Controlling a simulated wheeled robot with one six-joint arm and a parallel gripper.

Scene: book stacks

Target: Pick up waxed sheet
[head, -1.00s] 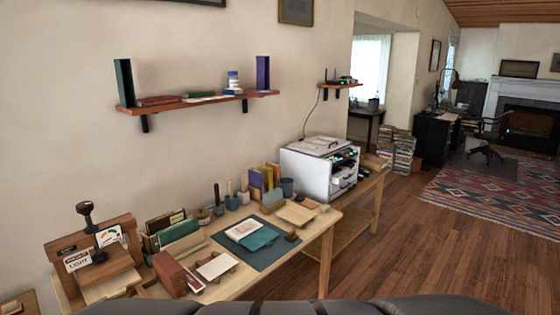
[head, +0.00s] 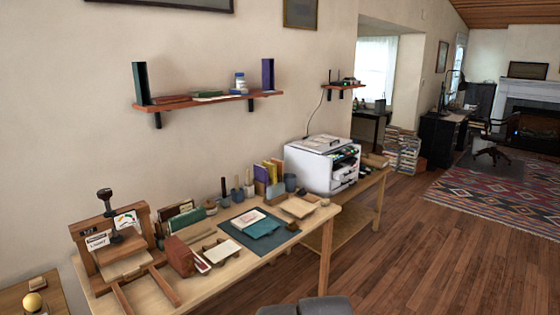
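I cannot tell for certain which item is the waxed sheet. A pale cream sheet (head: 247,218) lies on a teal cover (head: 265,228), both on a dark blue mat (head: 285,238) on the wooden workbench (head: 238,276). Another flat pale piece (head: 222,251) lies left of the mat, and a tan flat piece (head: 298,207) lies at the mat's right. All are small in this view. My gripper is not in view; dark grey parts at the bottom edge look like my own body.
A wooden press (head: 112,245) and a reddish-brown block (head: 179,256) stand at the bench's left. Tool pots and upright books line its back. A wall shelf (head: 210,102) hangs above. The floor (head: 430,255) at right is clear.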

